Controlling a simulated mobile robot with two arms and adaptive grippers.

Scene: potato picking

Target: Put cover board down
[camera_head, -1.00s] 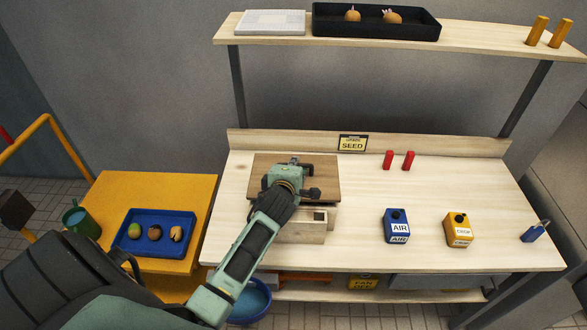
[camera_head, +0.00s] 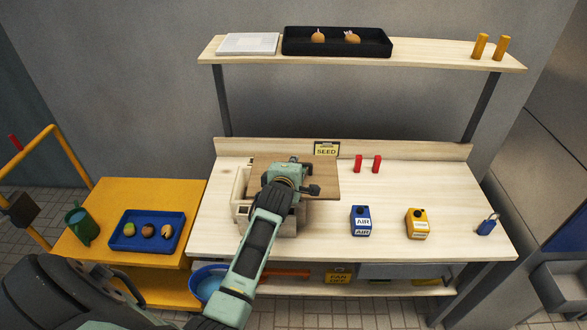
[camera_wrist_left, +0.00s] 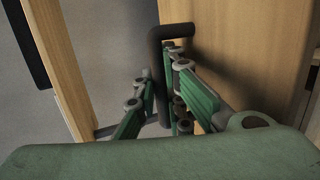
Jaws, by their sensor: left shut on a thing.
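The cover board (camera_head: 325,177) is a flat brown wooden panel over the workbench. The box's left part shows uncovered. My left gripper (camera_head: 289,168) is over the board and hides part of it and of the box. In the left wrist view, my left gripper (camera_wrist_left: 168,105) is shut on the board's dark bar handle (camera_wrist_left: 157,70), beside the board's wooden face (camera_wrist_left: 232,50). I cannot tell the gap under the board. My right gripper is not in view.
A yellow side table (camera_head: 130,190) holds a blue tray (camera_head: 180,219).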

